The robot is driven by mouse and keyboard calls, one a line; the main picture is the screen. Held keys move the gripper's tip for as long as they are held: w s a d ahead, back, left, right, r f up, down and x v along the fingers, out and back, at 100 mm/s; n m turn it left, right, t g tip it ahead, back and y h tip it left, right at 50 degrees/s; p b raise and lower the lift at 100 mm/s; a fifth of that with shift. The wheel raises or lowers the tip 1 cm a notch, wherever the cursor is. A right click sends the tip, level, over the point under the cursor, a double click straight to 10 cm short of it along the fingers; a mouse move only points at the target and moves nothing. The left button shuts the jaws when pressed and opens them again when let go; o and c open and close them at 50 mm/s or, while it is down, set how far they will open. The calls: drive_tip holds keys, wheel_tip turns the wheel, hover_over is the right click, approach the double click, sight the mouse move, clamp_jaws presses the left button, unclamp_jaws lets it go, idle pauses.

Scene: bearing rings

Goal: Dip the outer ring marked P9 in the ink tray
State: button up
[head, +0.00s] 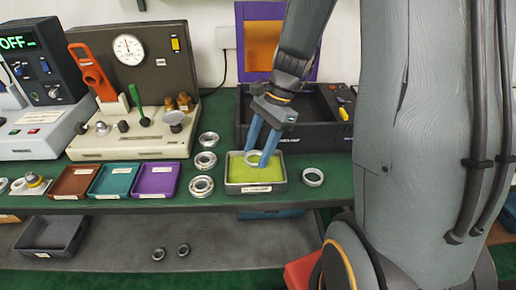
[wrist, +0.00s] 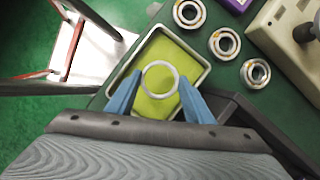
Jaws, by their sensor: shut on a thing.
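My gripper (head: 263,150) has two blue fingers and is shut on a plain silvery ring (head: 254,158). In the wrist view the ring (wrist: 160,79) sits between the fingertips (wrist: 158,88). The ink tray (head: 255,186) is a pale-rimmed tray with a yellow-green floor, on the green bench. The ring is over the tray's inside; I cannot tell whether it touches the floor. The tray also fills the middle of the wrist view (wrist: 203,67). No P9 marking can be read on the ring.
Bearings (head: 202,186) stand in a column left of the tray, and another ring (head: 313,177) lies to its right. Brown (head: 74,182), teal (head: 115,180) and purple (head: 156,181) trays are further left. A black case (head: 315,118) stands behind. Two rings (head: 158,254) lie on the lower shelf.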

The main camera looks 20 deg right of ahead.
drive_tip(key=shift+f+b, duration=1.25)
drive_tip(key=shift+f, duration=1.7)
drive_tip(key=shift+r, duration=0.2)
idle(1.6)
drive_tip(key=shift+r+p, duration=4.15)
